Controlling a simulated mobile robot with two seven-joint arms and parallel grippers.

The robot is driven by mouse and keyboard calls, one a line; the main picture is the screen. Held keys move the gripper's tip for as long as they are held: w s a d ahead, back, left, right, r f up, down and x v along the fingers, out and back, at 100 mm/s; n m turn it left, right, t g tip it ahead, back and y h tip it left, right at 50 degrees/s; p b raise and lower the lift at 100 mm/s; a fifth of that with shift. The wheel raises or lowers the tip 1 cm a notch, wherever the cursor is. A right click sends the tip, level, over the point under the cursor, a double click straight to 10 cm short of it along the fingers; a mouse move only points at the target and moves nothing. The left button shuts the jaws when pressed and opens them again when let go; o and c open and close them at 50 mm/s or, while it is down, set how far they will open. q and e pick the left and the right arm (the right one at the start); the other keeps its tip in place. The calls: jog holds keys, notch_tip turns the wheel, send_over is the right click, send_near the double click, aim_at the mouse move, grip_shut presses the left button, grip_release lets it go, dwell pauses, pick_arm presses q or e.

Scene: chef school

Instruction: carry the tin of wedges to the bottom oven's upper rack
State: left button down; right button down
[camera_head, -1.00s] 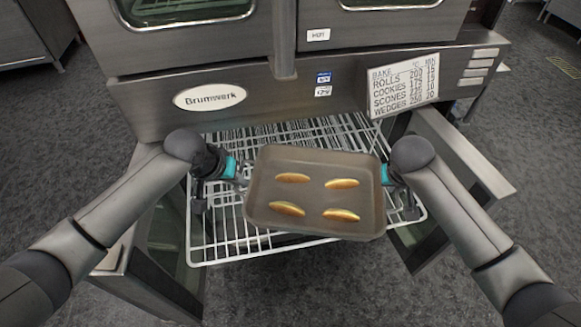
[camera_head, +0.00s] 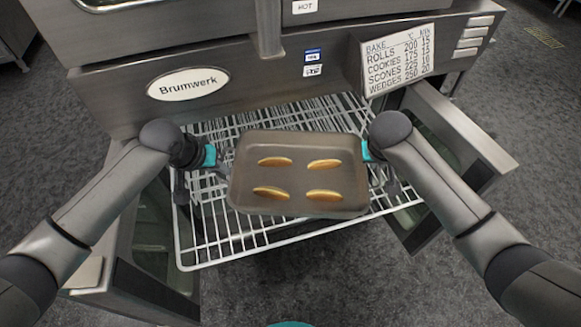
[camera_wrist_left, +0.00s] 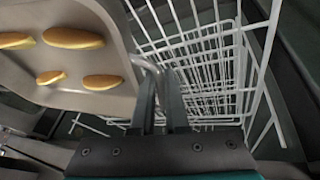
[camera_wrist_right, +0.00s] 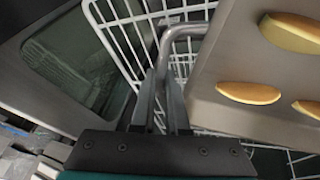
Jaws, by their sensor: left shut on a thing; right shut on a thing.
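The tin (camera_head: 300,146) is a brown-grey rectangular pan with several potato wedges (camera_head: 325,164) in it. It is held over the white wire rack (camera_head: 200,250), which is pulled out of the bottom oven; whether it touches the rack is unclear. My left gripper (camera_head: 222,168) is shut at the tin's left end; in the left wrist view its fingers (camera_wrist_left: 158,85) close on a wire handle. My right gripper (camera_head: 374,160) is shut at the right end; in the right wrist view its fingers (camera_wrist_right: 165,80) close on the other handle (camera_wrist_right: 185,29).
The bottom oven's doors stand open, at left (camera_head: 150,250) and right (camera_head: 460,125). The oven front with its Brumwerk plate (camera_head: 188,84) and bake chart (camera_head: 398,60) is above the opening. More wire racking shows below the upper rack in the left wrist view.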

pick_arm(q)
jog(key=shift+a+f, duration=0.1)
jog(key=shift+f, duration=0.05)
pick_arm(e)
jog(key=shift+d+f, duration=0.1)
jog(key=shift+f, duration=0.05)
